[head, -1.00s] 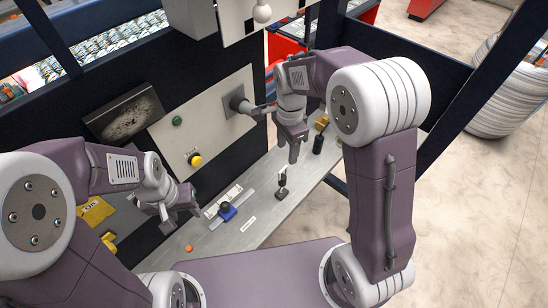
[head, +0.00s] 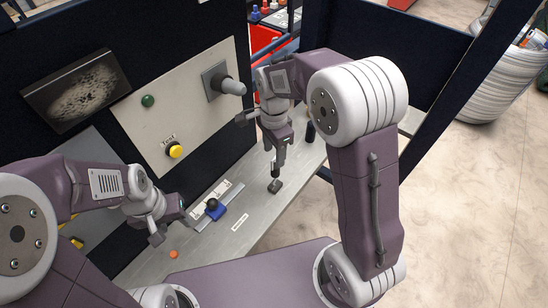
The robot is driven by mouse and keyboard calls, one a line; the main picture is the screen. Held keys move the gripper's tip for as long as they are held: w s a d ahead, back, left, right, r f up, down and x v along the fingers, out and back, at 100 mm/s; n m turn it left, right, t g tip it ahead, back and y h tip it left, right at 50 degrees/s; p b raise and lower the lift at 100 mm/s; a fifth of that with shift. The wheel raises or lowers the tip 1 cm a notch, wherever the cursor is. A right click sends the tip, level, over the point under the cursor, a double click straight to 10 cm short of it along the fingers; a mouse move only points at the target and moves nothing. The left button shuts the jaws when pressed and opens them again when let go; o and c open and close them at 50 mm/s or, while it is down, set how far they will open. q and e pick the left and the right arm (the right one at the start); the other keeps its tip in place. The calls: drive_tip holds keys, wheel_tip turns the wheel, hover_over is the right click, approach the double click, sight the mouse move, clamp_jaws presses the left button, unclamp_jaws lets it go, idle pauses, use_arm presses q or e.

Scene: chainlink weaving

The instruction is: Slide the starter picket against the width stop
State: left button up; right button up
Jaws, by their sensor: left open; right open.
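A blue block with a black knob (head: 215,212), likely the width stop, sits on a pale scale strip on the grey bench. A small dark block with an upright handle (head: 275,186) stands on the bench to its right. I cannot make out a starter picket for certain. My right gripper (head: 278,163) is open and points down just above the dark block, its fingers at the handle. Whether they touch it I cannot tell. My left gripper (head: 165,231) is open and empty, to the left of the blue block, above the bench.
The pale panel behind the bench carries a yellow button (head: 175,151), a green button (head: 148,101) and a grey protruding knob (head: 232,87). An orange button (head: 173,254) and a black cylinder (head: 310,132) are on the bench.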

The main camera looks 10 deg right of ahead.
sight(274, 166)
drive_tip(key=shift+d, duration=0.1)
drive_tip(key=shift+s+f, duration=0.2)
wheel_tip(274, 166, down, 7)
drive_tip(key=shift+w+f+p, duration=0.15)
drive_tip(key=shift+f+p, duration=0.05)
drive_tip(key=shift+p, duration=0.55)
drive_tip(key=shift+f, duration=0.55)
clamp_jaws()
